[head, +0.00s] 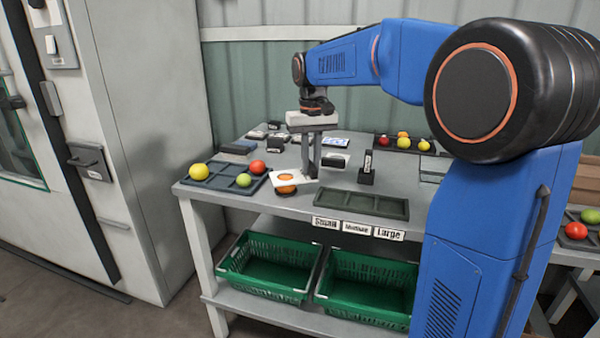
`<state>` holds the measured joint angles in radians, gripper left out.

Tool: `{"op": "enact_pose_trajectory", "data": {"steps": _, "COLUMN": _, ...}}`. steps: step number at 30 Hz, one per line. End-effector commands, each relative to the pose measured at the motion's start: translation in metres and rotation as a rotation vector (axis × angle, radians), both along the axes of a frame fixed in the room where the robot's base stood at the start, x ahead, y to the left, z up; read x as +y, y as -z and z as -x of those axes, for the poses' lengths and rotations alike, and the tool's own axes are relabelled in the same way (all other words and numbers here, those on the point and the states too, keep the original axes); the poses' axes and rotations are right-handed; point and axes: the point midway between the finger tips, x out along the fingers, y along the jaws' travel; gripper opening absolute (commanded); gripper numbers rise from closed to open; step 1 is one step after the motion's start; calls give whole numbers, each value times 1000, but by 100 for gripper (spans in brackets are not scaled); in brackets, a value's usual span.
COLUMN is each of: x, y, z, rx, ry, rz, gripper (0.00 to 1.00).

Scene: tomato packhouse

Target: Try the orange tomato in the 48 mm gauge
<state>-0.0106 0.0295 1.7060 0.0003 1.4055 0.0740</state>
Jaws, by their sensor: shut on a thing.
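The orange tomato (286,189) is at the front left of the grey bench, beside the tomato tray. A white gauge plate (304,182) lies around it, with orange showing in the plate's hole and below its front edge. I cannot read a size on this plate. My gripper (313,173) points down at the plate's right end and is shut on it. The fingers hide part of that end. I cannot tell whether the tomato touches the rim of the hole.
A dark tray (213,180) with yellow, green and red tomatoes stands left. An empty divided tray (370,204) lies front right, behind Small, Medium and Large labels. A black labelled stand (367,176) stands behind it. Another tomato tray (395,148) is at the back. Green crates (265,265) sit below.

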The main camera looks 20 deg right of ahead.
Motion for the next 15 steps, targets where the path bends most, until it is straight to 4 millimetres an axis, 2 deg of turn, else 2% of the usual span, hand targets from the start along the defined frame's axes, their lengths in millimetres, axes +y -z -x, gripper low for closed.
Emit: {"op": "enact_pose_trajectory", "data": {"steps": 15, "x": 0, "y": -16, "z": 0, "rx": -1, "ry": 0, "rz": 0, "gripper": 0}}
